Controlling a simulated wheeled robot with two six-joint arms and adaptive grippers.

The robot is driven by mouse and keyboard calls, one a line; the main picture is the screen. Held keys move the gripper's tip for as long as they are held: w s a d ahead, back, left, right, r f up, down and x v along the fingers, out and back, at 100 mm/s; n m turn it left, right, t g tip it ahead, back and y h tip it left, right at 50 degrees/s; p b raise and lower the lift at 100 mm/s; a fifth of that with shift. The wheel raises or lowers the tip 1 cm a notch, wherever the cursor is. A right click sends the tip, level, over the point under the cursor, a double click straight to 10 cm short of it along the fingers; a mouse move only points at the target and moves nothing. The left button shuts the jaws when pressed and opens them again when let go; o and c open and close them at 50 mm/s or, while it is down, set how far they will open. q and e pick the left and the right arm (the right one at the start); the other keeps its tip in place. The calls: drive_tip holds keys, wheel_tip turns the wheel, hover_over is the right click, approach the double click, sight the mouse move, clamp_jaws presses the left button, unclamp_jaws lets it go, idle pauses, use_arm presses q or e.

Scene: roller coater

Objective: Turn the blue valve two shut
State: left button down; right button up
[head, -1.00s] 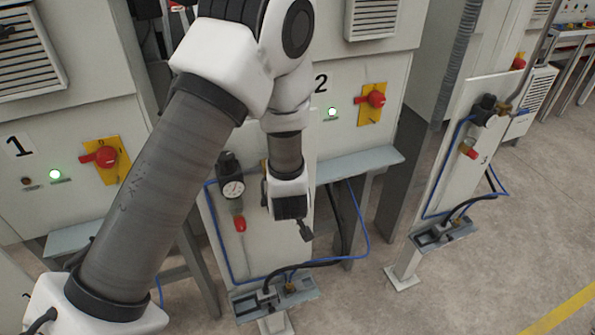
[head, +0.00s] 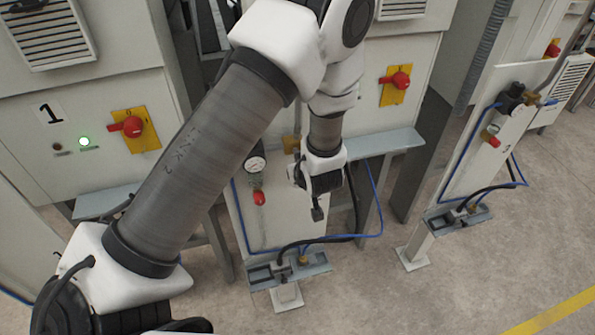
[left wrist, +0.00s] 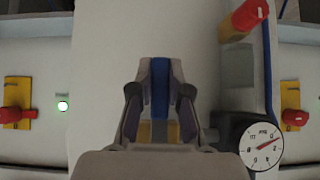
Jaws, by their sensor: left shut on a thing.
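My left gripper (left wrist: 159,80) is shut on the blue valve handle (left wrist: 159,95) in the left wrist view. The handle stands between the two fingers, with yellow-brass metal showing below it. In the head view my left gripper (head: 317,195) is in front of the middle panel, and its wrist hides the handle. A brass part (head: 291,144) shows just left of the wrist. My right gripper is not in view.
A pressure gauge (head: 256,163) and a red-tipped fitting (head: 259,198) sit left of the gripper on the same panel. A blue hose (head: 381,215) loops at the right. A red switch on a yellow plate (head: 396,84) is behind. Another panel (head: 475,150) stands right.

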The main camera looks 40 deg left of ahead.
sight(297, 151)
use_arm(q)
drive_tip(key=c, duration=1.1)
unclamp_jaws()
wheel_tip(297, 151, up, 10)
drive_tip(key=shift+s, duration=0.1)
drive_tip(key=shift+f, duration=0.1)
